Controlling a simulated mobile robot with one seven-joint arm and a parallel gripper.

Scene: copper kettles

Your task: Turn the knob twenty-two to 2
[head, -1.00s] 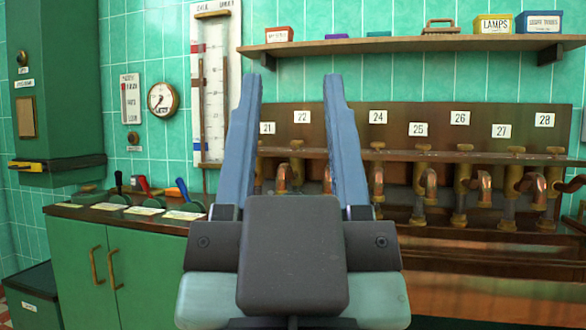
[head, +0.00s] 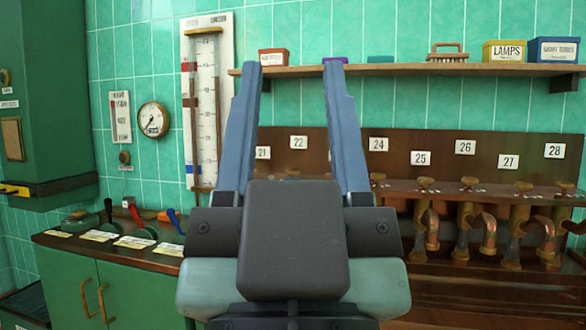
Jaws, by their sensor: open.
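The label 22 (head: 298,142) shows on the brown panel between my gripper's two fingers. Below it, a small brass knob (head: 292,172) is just visible above my gripper's dark body. Its pointing direction and any marks around it are too small to tell. The pipe under it is hidden by my gripper. My gripper (head: 292,70) is open and empty, with its two long blue fingers pointing up and away in front of the panel. No contact with the knob shows.
Labelled knobs and copper pipes continue right, including label 24 (head: 378,144) and a brass knob (head: 426,185). A wooden shelf (head: 400,69) with boxes runs above. A green cabinet (head: 85,285) with coloured levers stands left, below a round gauge (head: 153,119).

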